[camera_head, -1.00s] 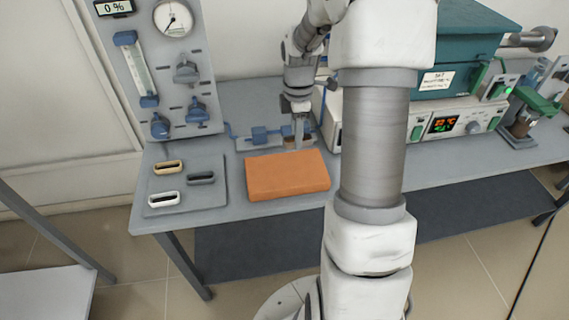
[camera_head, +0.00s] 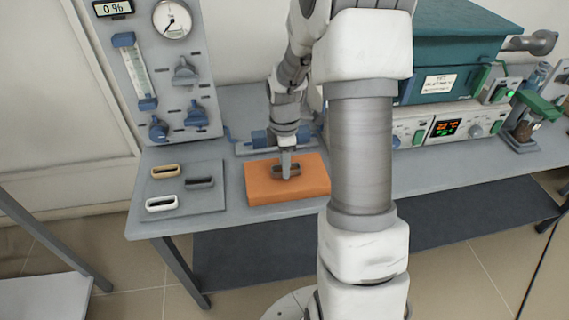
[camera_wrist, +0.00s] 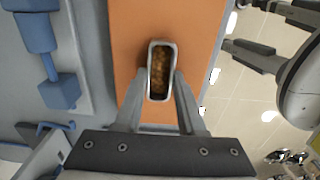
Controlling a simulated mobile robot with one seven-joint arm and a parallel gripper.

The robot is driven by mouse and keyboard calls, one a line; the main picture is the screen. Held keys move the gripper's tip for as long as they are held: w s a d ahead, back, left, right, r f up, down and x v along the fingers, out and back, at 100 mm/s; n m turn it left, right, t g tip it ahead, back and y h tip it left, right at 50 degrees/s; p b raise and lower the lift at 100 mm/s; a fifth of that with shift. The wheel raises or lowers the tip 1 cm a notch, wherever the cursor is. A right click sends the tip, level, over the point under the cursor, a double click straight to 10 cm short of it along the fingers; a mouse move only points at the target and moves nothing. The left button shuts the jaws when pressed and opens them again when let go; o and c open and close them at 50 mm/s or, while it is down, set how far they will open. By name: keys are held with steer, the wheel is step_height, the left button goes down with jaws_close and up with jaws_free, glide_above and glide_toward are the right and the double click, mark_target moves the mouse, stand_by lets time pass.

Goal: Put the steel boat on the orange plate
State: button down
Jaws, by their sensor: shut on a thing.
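The steel boat (camera_wrist: 163,44) is a small grey metal trough with rounded ends and brown grains inside. My gripper (camera_wrist: 161,80) is shut on its two long sides in the wrist view. In the head view the boat (camera_head: 294,170) is over the middle of the orange plate (camera_head: 315,184), upright, with my gripper (camera_head: 287,172) reaching down to it from above. I cannot tell whether its underside touches the plate. The plate is a flat orange block on the grey bench, also behind the boat in the wrist view (camera_wrist: 200,25).
A grey tray (camera_head: 215,205) left of the plate holds tan, dark grey and white boats. A gas panel (camera_head: 150,60) stands behind it. A blue-and-grey fixture (camera_head: 260,138) lies behind the plate. A teal furnace (camera_head: 460,50) stands right, partly behind my arm.

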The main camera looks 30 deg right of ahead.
steer(key=c, duration=0.5)
jaws_free()
steer(key=shift+f, duration=0.1)
step_height(320, 180, up, 12)
steer(key=p, duration=0.3)
steer(key=shift+r, duration=0.2)
